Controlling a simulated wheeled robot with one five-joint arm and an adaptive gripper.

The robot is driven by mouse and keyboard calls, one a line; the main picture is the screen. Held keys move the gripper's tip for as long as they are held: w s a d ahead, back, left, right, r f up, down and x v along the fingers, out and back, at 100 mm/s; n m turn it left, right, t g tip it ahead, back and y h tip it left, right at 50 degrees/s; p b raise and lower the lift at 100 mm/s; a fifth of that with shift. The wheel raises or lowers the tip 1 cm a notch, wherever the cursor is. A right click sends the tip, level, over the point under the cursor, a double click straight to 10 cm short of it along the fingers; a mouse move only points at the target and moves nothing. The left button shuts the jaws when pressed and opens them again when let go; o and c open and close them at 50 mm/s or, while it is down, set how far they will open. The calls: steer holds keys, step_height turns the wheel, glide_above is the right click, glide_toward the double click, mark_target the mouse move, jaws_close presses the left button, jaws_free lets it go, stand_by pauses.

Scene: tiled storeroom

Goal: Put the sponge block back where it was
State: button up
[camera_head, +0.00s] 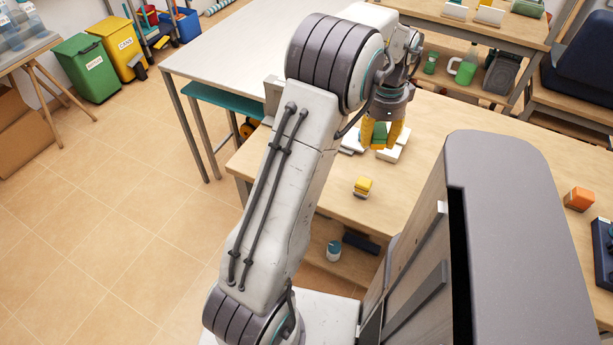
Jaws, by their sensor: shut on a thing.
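My gripper (382,134) is at the end of my raised arm, in the upper middle of the head view, over the wooden table (420,190). Its yellow-orange fingers are shut on a small block with a green face, which looks like the sponge block (379,138). The fingers hide part of the block. Whether it touches the white things behind and below it cannot be told.
White flat objects (391,153) lie on the table by the gripper. A small yellow block (362,187) stands nearer. An orange block (578,199) and a dark blue tray (603,246) are at the right. Bare tabletop lies around the yellow block.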

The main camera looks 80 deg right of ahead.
steer(key=m, duration=0.2)
steer(key=a+m, duration=0.1)
steer(key=shift+w+m, duration=0.1)
steer(key=shift+m, duration=0.3)
steer(key=shift+w+a+f+m, duration=0.1)
steer(key=shift+w+f+m, duration=0.05)
steer(key=shift+m, duration=0.25)
steer(key=w+a+f, duration=0.1)
steer(key=w+f, duration=0.1)
steer(key=w, duration=0.1)
steer(key=w+a+f, duration=0.1)
steer(key=w+f, duration=0.1)
steer(key=w, duration=0.2)
steer(key=w+a+f, duration=0.1)
steer(key=w+f, duration=0.1)
steer(key=w, duration=0.1)
steer(key=shift+w+f, duration=0.35)
steer(key=shift+w, duration=0.05)
steer(key=shift+f+p, duration=0.35)
steer(key=shift+f, duration=1.75)
steer(key=shift+f, duration=0.1)
steer(key=o, duration=1.1)
